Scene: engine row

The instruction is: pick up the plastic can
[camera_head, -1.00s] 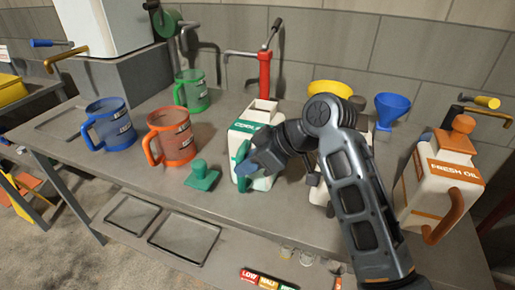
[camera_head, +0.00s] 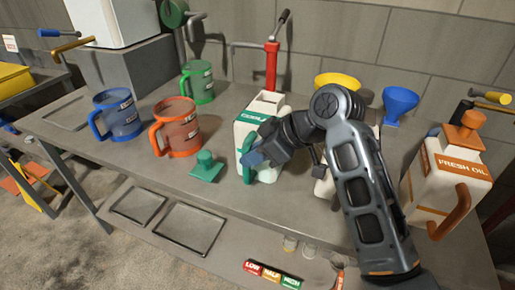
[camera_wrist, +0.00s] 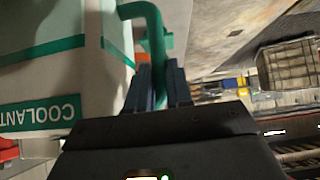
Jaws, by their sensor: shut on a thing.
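The plastic can is a white container with a green band and coolant lettering (camera_head: 267,132). It stands upright on the grey table, open at the top, with a green handle on its near side. In the wrist view the can (camera_wrist: 50,60) fills the left side, and its green handle (camera_wrist: 150,20) runs down between my fingers. My gripper (camera_head: 250,160) is at that handle, shut on it; it also shows in the wrist view (camera_wrist: 158,85). My arm hides the can's right side. A green cap (camera_head: 206,167) sits on the table just left of the can.
Blue (camera_head: 115,115), orange (camera_head: 177,127) and green (camera_head: 198,83) jugs stand to the left. A red hand pump (camera_head: 271,65) stands behind the can. A fresh oil can (camera_head: 447,170) is at the right, near blue (camera_head: 398,103) and yellow (camera_head: 338,80) funnels.

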